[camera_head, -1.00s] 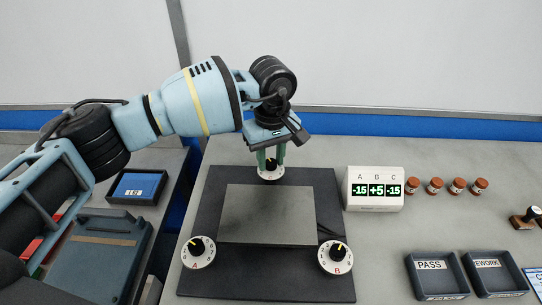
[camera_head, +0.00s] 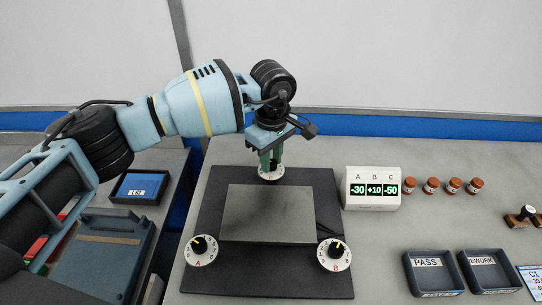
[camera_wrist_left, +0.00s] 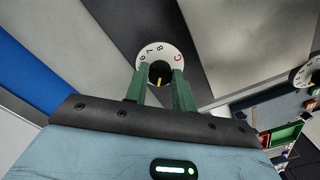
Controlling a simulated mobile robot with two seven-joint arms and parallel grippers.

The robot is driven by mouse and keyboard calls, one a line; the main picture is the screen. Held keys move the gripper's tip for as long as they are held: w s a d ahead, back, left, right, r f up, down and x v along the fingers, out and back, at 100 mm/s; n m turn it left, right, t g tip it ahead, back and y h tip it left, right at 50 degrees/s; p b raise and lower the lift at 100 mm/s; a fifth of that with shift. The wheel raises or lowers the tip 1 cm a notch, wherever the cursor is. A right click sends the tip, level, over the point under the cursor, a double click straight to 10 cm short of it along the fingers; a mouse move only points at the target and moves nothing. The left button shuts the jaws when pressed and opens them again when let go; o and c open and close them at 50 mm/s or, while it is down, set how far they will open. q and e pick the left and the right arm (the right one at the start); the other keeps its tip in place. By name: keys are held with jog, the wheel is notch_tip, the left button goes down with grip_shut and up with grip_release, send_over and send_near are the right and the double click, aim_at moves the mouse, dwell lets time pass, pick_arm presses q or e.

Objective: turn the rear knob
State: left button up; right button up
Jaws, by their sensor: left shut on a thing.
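The rear knob (camera_wrist_left: 160,70) is a black grip with a yellow pointer on a white dial (camera_head: 271,178); its letter C shows in the left wrist view. It sits at the rear edge of a dark base plate (camera_head: 205,225). My left gripper (camera_head: 271,163) is above it, fingers down, green fingers shut on the knob's grip. The fingers hide most of the knob in the head view. A white display box (camera_head: 372,203) reads A -30, B +10, C -50. My right gripper is not in view.
Knob A (camera_head: 200,250) and knob B (camera_head: 334,254) stand at the plate's front corners. A grey square slab (camera_head: 268,213) lies between the knobs. Several brown-capped jars (camera_head: 431,185) and the PASS tray (camera_head: 433,274) are to the right.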

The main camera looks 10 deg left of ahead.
pick_arm(q)
jog(key=shift+r+n, duration=0.1)
jog(key=shift+n, duration=0.7)
jog(key=o, duration=1)
notch_tip(320, 180, up, 8)
jog(key=shift+f, duration=0.15)
